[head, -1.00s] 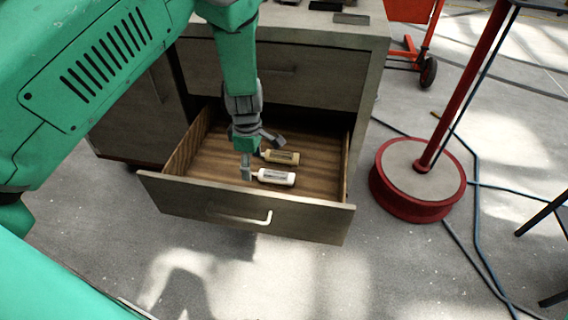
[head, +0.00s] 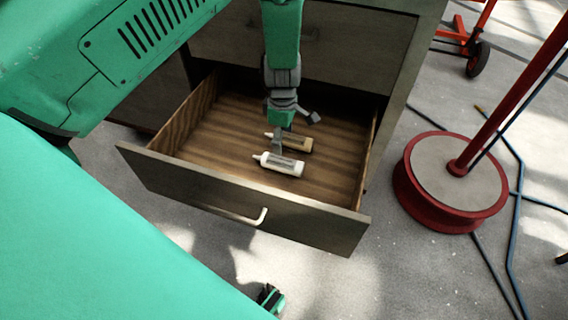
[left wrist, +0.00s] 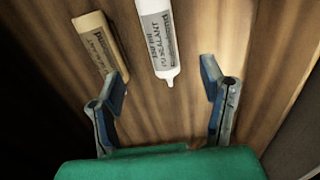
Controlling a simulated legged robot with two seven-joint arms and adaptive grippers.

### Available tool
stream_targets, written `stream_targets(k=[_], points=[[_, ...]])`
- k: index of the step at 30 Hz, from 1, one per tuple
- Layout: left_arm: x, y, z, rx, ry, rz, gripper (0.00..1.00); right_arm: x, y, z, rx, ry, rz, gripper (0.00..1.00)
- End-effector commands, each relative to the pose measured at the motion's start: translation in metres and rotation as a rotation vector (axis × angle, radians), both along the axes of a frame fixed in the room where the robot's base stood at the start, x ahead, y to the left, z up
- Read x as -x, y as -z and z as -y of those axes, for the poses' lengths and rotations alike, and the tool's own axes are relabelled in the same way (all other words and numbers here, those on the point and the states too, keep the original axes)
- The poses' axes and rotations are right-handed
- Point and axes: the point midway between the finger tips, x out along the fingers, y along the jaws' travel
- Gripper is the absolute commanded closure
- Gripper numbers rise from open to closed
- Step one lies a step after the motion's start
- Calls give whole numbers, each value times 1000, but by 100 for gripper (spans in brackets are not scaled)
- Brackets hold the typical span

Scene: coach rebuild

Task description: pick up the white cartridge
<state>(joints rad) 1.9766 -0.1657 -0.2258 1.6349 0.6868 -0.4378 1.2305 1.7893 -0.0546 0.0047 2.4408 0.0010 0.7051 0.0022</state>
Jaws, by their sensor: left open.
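The white cartridge (head: 281,164) lies in the open wooden drawer, toward its front; its label and nozzle show in the left wrist view (left wrist: 157,38). A tan cartridge (head: 292,142) lies just behind it, and shows to its left in the left wrist view (left wrist: 98,48). My left gripper (head: 296,132) is over the drawer, fingers pointing down, close to both cartridges. In the left wrist view its fingers (left wrist: 160,88) are spread wide with nothing between them. The white nozzle points toward the gap between them. A small dark and green part, possibly my right gripper (head: 270,299), shows at the bottom edge.
The drawer (head: 190,193) is pulled out of a grey cabinet (head: 345,58), with side walls and a handled front around the cartridges. A red round stand base (head: 450,180) with a pole is on the right. Cables (head: 515,215) run over the floor.

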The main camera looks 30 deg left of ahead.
Motion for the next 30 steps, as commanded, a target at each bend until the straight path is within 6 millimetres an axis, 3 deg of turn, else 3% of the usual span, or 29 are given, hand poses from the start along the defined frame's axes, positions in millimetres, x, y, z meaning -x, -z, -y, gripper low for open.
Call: stream_targets(k=[3, 9, 17, 25, 30], points=[[1, 30, 0, 1, 0, -3, 35, 0, 11, 0, 0, 0, 0, 60], [1, 61, 0, 1, 0, -3, 35, 0, 21, 0, 0, 0, 0, 60], [0, 75, -1, 0, -1, -1, 35, 0, 26, 0, 0, 0, 0, 60], [1, 116, -5, 0, 0, -3, 35, 0, 47, 0, 0, 0, 0, 60], [0, 120, -5, 0, 0, -1, 35, 0, 48, 0, 0, 0, 0, 60]])
